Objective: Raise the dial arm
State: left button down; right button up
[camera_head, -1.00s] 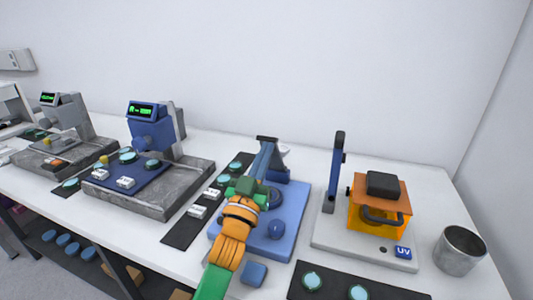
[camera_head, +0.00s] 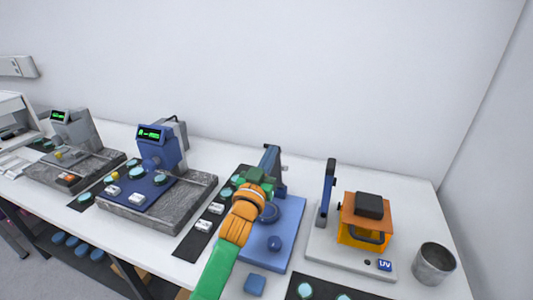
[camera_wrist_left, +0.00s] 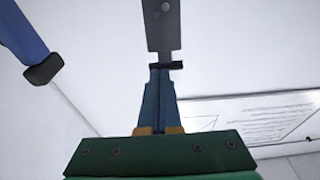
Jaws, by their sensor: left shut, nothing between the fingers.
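The blue dial stand shows in the head view, with a flat blue base (camera_head: 285,225), a round dark blue part (camera_head: 269,212) and an upright blue piece (camera_head: 271,156) at its back. Which part is the dial arm I cannot clearly tell; my gripper and wrist cover much of the stand. My left gripper (camera_head: 264,168) is over the stand, close in front of the upright piece. In the left wrist view its narrow blue fingers (camera_wrist_left: 158,75) are together and empty. A grey bar (camera_wrist_left: 163,28) shows just beyond their tips; contact is unclear. My right gripper is out of view.
A UV station (camera_head: 366,220) with a blue post (camera_head: 327,190) and a metal cup (camera_head: 434,263) stand to the right. A blue gauge (camera_head: 158,145) on a grey slab is to the left. A small blue block (camera_head: 254,284) lies in front of the base.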

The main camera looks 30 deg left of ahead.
pick_arm(q)
jog(key=x, duration=0.3)
jog(key=shift+w+r, duration=0.2)
jog(key=shift+r, duration=0.25)
jog(key=shift+w, duration=0.1)
jog(key=shift+f, duration=0.1)
